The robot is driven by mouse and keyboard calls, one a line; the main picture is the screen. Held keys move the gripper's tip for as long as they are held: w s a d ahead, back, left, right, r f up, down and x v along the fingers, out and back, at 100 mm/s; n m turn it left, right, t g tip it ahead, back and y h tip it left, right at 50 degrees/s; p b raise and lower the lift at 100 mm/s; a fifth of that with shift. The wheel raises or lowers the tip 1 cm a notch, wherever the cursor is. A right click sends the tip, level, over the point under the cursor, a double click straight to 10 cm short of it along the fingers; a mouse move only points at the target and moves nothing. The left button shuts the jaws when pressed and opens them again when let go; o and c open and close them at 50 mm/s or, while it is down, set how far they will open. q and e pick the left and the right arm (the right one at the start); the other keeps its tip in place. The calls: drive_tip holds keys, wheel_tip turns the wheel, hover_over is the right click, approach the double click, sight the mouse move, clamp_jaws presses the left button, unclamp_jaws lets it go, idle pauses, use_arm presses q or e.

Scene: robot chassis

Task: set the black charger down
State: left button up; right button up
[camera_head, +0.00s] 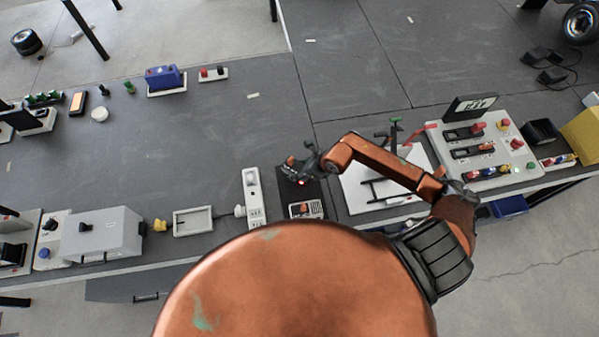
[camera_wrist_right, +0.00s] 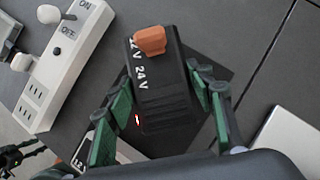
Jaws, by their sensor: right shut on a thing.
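My right gripper (camera_head: 303,166) is shut on the black charger (camera_wrist_right: 160,105). In the right wrist view its green-sided fingers clasp the charger from both sides. The charger has an orange rocker switch on top, white 12 V and 24 V lettering and a small lit red light. In the head view the charger is small and partly hidden by the gripper, over a black pad (camera_head: 286,197) on the bench. I cannot tell whether the charger touches the pad. My left gripper is not in view.
A white power strip (camera_head: 254,197) with an ON/OFF switch and plugs lies left of the pad. A small display device (camera_head: 306,209) sits at the pad's front end. A white board (camera_head: 357,193) with a black handle is to the right. The grey bench behind is largely clear.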

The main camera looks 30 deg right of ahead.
sight(299, 172)
drive_tip(key=shift+w+f, duration=0.2)
drive_tip(key=shift+w, duration=0.05)
drive_tip(key=shift+w+d+f+p, duration=0.15)
drive_tip(key=shift+f+p, duration=0.15)
drive_tip(key=shift+f, duration=1.4)
drive_tip(key=o, duration=1.6)
drive_tip(key=b+v, duration=0.1)
drive_tip(key=v, duration=1.1)
